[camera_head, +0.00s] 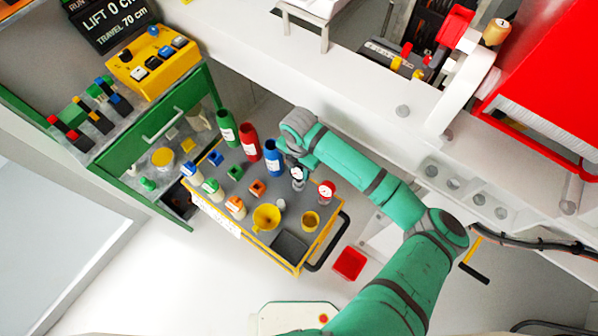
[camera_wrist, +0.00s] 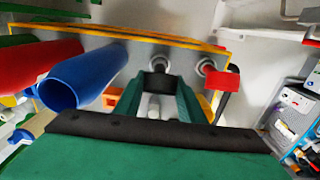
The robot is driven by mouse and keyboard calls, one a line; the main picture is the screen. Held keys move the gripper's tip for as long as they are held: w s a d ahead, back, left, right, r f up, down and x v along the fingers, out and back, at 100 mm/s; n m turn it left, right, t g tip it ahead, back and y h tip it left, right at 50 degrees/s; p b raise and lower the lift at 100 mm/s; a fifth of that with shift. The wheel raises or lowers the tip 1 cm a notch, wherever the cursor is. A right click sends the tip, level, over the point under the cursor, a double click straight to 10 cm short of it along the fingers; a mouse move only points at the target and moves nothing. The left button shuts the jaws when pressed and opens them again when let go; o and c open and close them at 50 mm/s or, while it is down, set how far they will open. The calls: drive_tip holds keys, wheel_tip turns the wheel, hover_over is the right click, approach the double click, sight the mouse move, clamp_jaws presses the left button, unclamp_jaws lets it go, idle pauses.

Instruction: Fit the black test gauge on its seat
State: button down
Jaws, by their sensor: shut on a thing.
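The black test gauge (camera_head: 297,172), with a white dial, is at the far right part of the cart, beside the red gauge (camera_head: 326,188). My gripper (camera_head: 290,160) reaches down to it from above. In the wrist view, the two green fingers of my gripper (camera_wrist: 158,95) close on the dark body of the black gauge (camera_wrist: 158,82). A pale round fitting (camera_wrist: 158,62) shows just beyond it. I cannot tell whether the gauge touches a seat. The red gauge also shows in the wrist view (camera_wrist: 221,81), right of the fingers.
The yellow-edged cart (camera_head: 290,247) carries red, green and blue bottles (camera_head: 272,158), a yellow funnel (camera_head: 266,217) and small coloured blocks. The blue bottle is close left of my gripper in the wrist view (camera_wrist: 85,78). A red tray (camera_head: 349,263) lies on the floor.

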wheel_tip(320, 180, up, 16)
idle(0.4)
drive_tip(key=shift+w, duration=0.1)
